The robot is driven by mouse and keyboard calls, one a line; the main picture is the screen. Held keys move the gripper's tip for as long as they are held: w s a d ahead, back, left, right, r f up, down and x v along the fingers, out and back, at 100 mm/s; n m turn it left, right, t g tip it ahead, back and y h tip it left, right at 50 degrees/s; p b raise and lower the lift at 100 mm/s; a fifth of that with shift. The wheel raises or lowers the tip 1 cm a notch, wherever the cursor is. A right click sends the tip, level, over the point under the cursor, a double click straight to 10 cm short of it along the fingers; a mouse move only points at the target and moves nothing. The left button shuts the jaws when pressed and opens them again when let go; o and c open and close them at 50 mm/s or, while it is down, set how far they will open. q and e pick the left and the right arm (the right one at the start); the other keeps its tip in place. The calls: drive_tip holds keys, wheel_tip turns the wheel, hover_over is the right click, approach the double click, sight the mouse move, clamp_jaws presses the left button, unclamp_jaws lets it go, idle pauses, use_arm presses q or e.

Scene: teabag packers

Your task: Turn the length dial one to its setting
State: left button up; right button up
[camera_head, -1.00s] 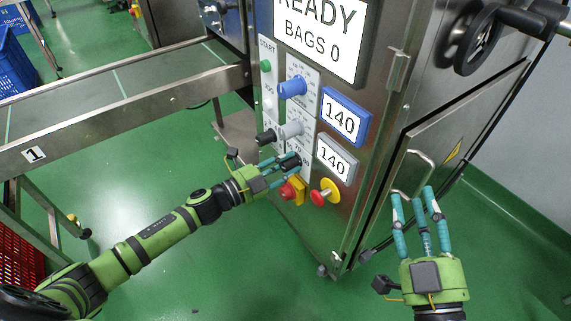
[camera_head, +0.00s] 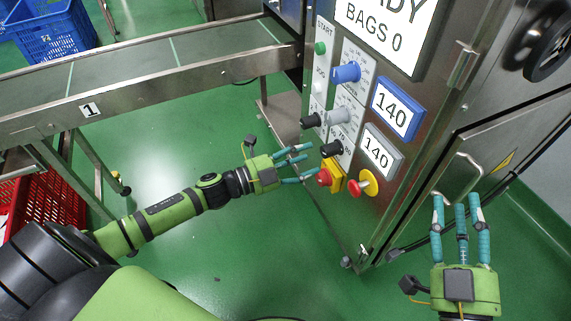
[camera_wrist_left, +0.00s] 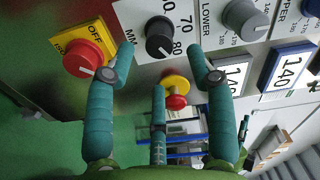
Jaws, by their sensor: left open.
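A black dial (camera_head: 331,148) sits low on the machine's front panel, beside a red switch. In the left wrist view the black dial (camera_wrist_left: 159,38) has a white pointer line and a scale with "70", "80" and "MM". Whether this is length dial one I cannot read. My left gripper (camera_head: 314,164) is open just in front of the panel. In the left wrist view my left gripper's (camera_wrist_left: 163,68) fingers spread either side below the dial, with nothing between them. My right gripper (camera_head: 459,200) is open and empty in front of the machine's door.
The red "OFF" switch (camera_wrist_left: 84,61) and a red-and-yellow button (camera_head: 364,183) are close to the black dial. Above are a grey dial (camera_head: 339,117), another black knob (camera_head: 311,121) and a blue dial (camera_head: 346,73). Both small displays read 140. A conveyor (camera_head: 150,85) stands left.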

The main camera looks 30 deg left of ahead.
use_arm(q)
drive_tip(key=shift+v, duration=2.7)
